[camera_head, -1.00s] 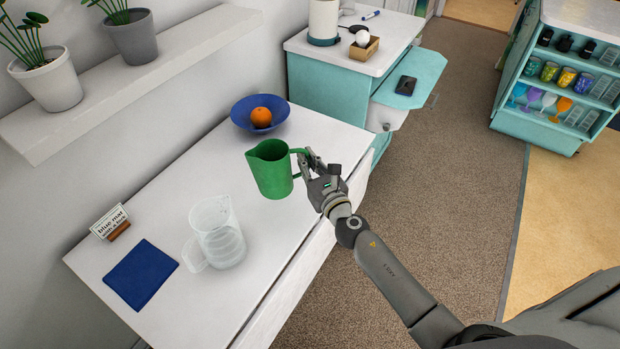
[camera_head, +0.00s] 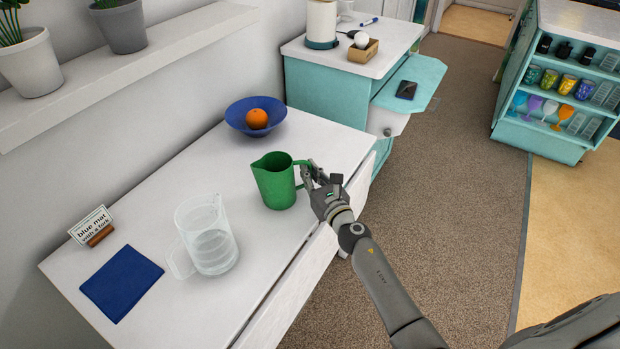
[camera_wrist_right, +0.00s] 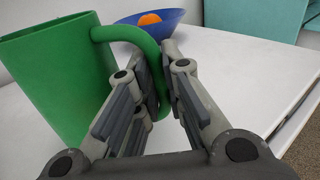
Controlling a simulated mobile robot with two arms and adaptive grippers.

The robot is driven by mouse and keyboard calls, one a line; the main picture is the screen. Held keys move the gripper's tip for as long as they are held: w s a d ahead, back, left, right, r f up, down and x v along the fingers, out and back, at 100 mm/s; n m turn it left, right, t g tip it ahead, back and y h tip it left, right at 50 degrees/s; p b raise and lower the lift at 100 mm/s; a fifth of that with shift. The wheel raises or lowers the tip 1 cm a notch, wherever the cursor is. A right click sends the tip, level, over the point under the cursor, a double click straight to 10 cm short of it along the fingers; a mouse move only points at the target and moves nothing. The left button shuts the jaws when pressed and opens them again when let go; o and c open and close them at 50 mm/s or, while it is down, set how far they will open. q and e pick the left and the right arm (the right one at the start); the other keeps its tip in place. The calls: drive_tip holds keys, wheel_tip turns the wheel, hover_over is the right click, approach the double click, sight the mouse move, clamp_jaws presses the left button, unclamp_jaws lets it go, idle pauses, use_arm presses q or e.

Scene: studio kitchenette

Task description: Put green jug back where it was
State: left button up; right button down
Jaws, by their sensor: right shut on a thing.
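The green jug (camera_head: 276,184) is upright over the white tabletop, between the blue bowl and the clear jug, its spout pointing left. I cannot tell for sure whether its base touches the surface. My right gripper (camera_head: 311,174) is shut on the jug's handle, on its right side. In the right wrist view the fingers (camera_wrist_right: 161,85) are on either side of the green handle (camera_wrist_right: 125,36), and the jug's body (camera_wrist_right: 62,82) fills the left. My left gripper is not in view.
A clear jug (camera_head: 210,240), a dark blue mat (camera_head: 122,284) and a sign reading "blue mat with a fork" (camera_head: 92,227) are at the near left. A blue bowl (camera_head: 235,120) with an orange (camera_head: 257,118) stands behind. A shelf with plants (camera_head: 150,55) overhangs the wall side.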

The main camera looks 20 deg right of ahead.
drive_tip(key=shift+r, duration=0.15)
drive_tip(key=shift+f, duration=0.2)
drive_tip(key=c, duration=1.5)
unclamp_jaws()
drive_tip(key=shift+c, duration=0.2)
drive_tip(key=shift+r, duration=0.1)
drive_tip(key=shift+r, duration=0.15)
drive_tip(key=s+d, duration=0.1)
drive_tip(key=s, duration=1.1)
